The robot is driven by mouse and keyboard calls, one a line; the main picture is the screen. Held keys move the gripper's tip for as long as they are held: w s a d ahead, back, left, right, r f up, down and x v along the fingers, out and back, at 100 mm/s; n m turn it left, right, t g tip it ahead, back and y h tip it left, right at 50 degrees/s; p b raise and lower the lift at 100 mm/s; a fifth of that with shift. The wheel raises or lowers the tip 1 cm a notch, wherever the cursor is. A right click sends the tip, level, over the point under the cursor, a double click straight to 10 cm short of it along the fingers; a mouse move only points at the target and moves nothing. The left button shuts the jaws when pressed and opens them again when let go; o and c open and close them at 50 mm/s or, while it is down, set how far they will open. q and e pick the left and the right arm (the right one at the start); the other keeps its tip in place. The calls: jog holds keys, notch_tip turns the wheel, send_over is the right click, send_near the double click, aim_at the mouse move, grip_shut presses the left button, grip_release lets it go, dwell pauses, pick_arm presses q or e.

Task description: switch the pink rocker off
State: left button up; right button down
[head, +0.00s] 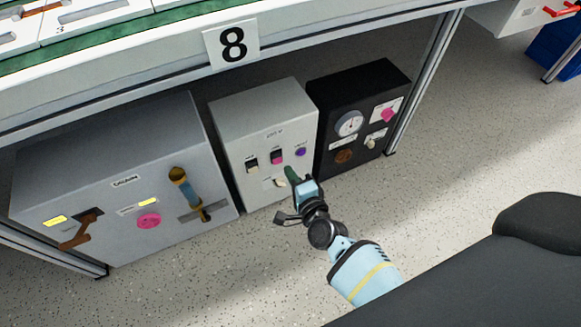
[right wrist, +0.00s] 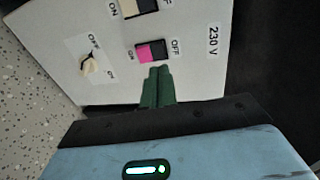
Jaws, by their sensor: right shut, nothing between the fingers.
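The pink rocker (head: 277,157) sits on the front of the white box (head: 262,110) under the table. In the right wrist view the pink rocker (right wrist: 144,53) has a pink half beside the ON label and a dark half beside the OFF label. I cannot tell for sure which side is pressed in. My right gripper (head: 290,174) is shut and empty, with green fingers. It is just below and right of the rocker in the head view. In the right wrist view its fingertips (right wrist: 160,69) are close to the rocker's OFF side; contact cannot be told. My left gripper is not in view.
The white box also has a cream rocker (head: 252,165), a purple button (head: 300,152) and a cream rotary switch (right wrist: 89,63). A grey box (head: 110,150) stands left, a black box (head: 370,85) right. The table edge (head: 290,55) overhangs them.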

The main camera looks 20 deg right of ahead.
jog(key=s+r+p, duration=0.3)
jog(key=s, duration=0.4)
jog(key=shift+s+r, duration=0.25)
jog(key=shift+r, duration=0.15)
jog(key=shift+d, duration=0.1)
